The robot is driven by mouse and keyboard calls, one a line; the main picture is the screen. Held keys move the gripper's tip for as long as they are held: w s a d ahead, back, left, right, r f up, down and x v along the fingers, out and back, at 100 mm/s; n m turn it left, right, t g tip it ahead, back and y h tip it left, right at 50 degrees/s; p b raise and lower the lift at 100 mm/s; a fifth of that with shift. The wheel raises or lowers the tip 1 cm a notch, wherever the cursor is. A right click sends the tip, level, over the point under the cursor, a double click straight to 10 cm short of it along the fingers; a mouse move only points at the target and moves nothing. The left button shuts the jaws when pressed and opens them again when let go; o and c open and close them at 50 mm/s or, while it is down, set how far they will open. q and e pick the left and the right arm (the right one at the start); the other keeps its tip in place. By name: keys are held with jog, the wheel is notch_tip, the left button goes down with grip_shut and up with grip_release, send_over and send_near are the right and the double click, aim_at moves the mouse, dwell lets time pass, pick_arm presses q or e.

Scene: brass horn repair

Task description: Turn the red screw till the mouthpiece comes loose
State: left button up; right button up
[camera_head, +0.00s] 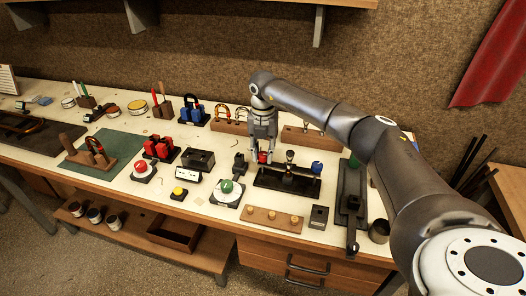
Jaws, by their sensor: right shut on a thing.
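A black tool with a flat base (283,184) lies on the bench right of the middle. A red knob, the red screw (262,158), is at its left end and a blue knob (317,167) at its right end. A small dark and brass-coloured piece (290,156), possibly the mouthpiece, stands upright between them. My right gripper (263,150) points down from above and is shut on the red screw, its fingers hiding part of it. My left gripper is out of view.
A green button on a plate (227,187), a red button (140,167) and a yellow button (179,192) lie to the left. A wooden block with brass pegs (273,219) is in front. A dark long tool (351,200) and a cup (379,231) are at right.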

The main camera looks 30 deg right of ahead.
aim_at(263, 154)
jog(key=o, duration=1.1)
jog(key=shift+c, duration=0.2)
notch_tip(263, 154, up, 12)
